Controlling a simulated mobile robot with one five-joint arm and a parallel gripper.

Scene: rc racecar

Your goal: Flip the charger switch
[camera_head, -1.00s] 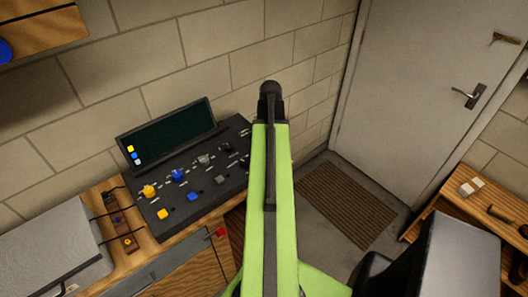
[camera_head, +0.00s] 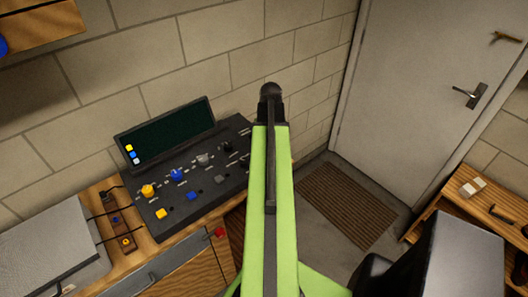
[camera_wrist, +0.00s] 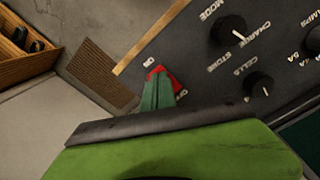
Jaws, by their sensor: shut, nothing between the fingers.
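The charger's dark panel (camera_wrist: 215,60) fills the right of the wrist view, with a MODE knob (camera_wrist: 230,29) and a CELLS knob (camera_wrist: 258,85). The red switch (camera_wrist: 158,71) sits near the panel's edge, between the ON and OFF labels. My gripper (camera_wrist: 158,84) is shut and empty, its greenish fingertips overlapping the red switch in the picture. Whether they touch it, and which way it is set, I cannot tell. In the head view the charger (camera_head: 235,127) stands on the bench by the wall; my green arm hides the red switch and my gripper there.
A tilted dark screen (camera_head: 170,130) stands at the charger's back, with yellow, blue, grey and black knobs before it. A grey box (camera_head: 45,250) with cables is on the left. A brown mat (camera_head: 347,205) and a door (camera_head: 425,100) are on the right.

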